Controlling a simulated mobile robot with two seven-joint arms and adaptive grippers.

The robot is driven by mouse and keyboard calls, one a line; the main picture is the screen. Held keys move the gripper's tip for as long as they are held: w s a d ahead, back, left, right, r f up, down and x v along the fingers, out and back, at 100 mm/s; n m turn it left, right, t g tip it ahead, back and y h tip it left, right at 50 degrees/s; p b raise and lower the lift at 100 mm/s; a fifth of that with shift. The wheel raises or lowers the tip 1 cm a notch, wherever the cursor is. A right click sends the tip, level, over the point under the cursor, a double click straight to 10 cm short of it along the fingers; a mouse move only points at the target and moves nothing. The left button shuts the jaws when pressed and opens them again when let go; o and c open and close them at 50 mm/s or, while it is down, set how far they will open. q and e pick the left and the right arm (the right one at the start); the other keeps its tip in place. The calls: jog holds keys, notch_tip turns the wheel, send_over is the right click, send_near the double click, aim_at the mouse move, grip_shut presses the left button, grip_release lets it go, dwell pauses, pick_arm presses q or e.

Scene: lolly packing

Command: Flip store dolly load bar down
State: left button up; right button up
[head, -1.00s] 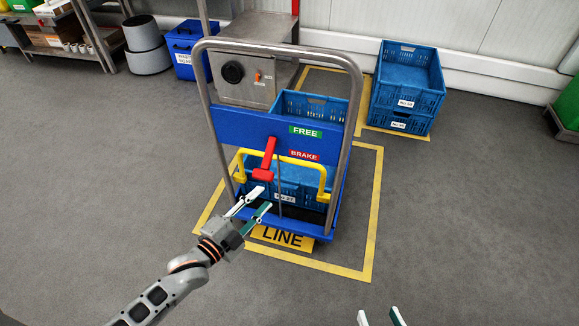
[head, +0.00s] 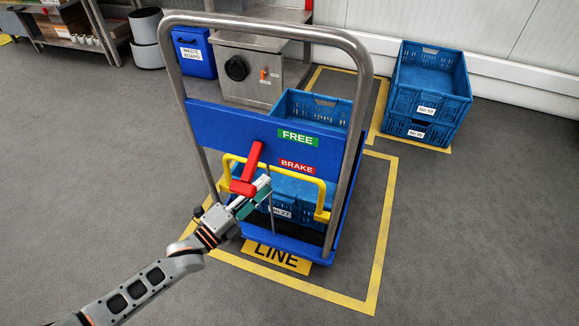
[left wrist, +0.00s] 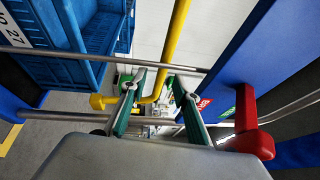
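The store dolly (head: 215,128) stands ahead, with a grey tube handle and a blue panel. Its yellow load bar (head: 300,174) stands raised as a wide hoop in front of the blue crates; it also shows in the left wrist view (left wrist: 178,30). A red lever (head: 253,162) hangs from the panel beside the BRAKE label; it shows at right in the left wrist view (left wrist: 246,115). My left gripper (head: 260,190) is at the bar's left part, just below the red lever. Its fingers (left wrist: 158,80) are apart, with the bar showing between them; contact is unclear. My right gripper is out of view.
Crate No 27 (head: 283,211) sits on the dolly behind the bar. A thin upright rod (head: 271,215) stands close to my left fingers. A steel cabinet (head: 238,70) and a crate stack (head: 428,103) stand behind. Floor to the right is free.

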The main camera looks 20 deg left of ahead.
aim_at(278, 172)
pick_arm(q)
jog(key=shift+r+b+x, duration=0.1)
jog(key=shift+b+x, duration=0.25)
jog(key=shift+x, duration=1.55)
jog(key=shift+r+b+x, duration=0.15)
jog(key=shift+b+x, duration=0.15)
jog(key=shift+x, duration=1.65)
jog(key=shift+a, duration=0.1)
grip_shut()
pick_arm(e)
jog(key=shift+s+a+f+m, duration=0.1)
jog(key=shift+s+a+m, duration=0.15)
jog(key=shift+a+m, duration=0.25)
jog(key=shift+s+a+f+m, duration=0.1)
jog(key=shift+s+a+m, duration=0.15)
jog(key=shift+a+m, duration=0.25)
